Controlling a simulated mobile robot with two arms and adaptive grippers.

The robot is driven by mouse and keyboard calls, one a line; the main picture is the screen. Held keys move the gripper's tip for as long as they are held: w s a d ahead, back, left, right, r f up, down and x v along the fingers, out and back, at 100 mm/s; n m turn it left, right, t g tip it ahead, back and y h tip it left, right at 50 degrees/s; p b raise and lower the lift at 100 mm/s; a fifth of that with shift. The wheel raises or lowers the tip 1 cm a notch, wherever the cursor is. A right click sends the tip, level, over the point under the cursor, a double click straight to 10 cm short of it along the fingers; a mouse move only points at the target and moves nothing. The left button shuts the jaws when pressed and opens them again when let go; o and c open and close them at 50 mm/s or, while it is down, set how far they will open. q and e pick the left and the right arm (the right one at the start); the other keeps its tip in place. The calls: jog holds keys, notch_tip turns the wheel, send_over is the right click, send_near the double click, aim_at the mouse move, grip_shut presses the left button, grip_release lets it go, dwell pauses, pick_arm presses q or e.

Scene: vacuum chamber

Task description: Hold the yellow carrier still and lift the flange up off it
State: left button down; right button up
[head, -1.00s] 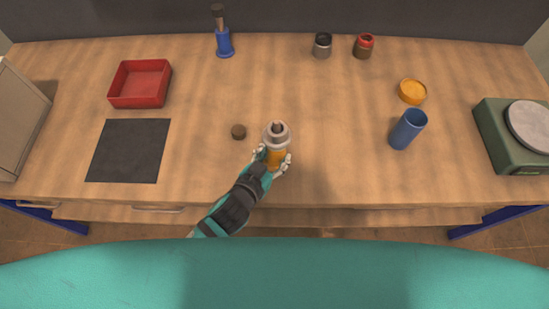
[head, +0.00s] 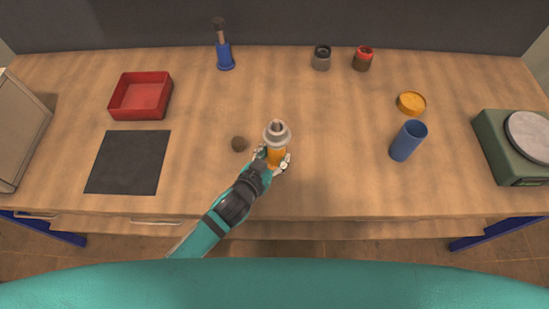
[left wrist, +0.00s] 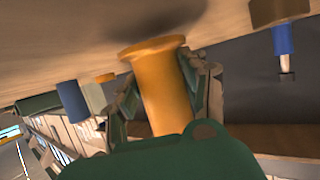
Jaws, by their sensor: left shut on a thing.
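The yellow carrier (head: 276,157) is an orange-yellow upright post near the front middle of the table. In the left wrist view, which is upside down, the carrier (left wrist: 163,85) shows its flared foot at the table. The grey flange (head: 277,132) sits on top of the carrier, with a narrower neck pointing up; I cannot make it out in the left wrist view. My left gripper (head: 272,159) is shut on the carrier below the flange, with a finger on each side (left wrist: 160,88). My right gripper is not in view.
A blue cup (head: 408,141) and a yellow lid (head: 411,103) are to the right. A red tray (head: 141,95) and a black mat (head: 128,162) are left.

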pick_arm(q)
jog(key=shift+w+f, duration=0.2)
jog(key=shift+w, duration=1.25)
jog(key=shift+f+b, duration=0.2)
jog(key=shift+b, duration=0.15)
jog(key=shift+f, duration=0.2)
jog(key=c, duration=0.7)
grip_release()
jog(key=shift+s, duration=0.1)
jog(key=shift+f, duration=0.1)
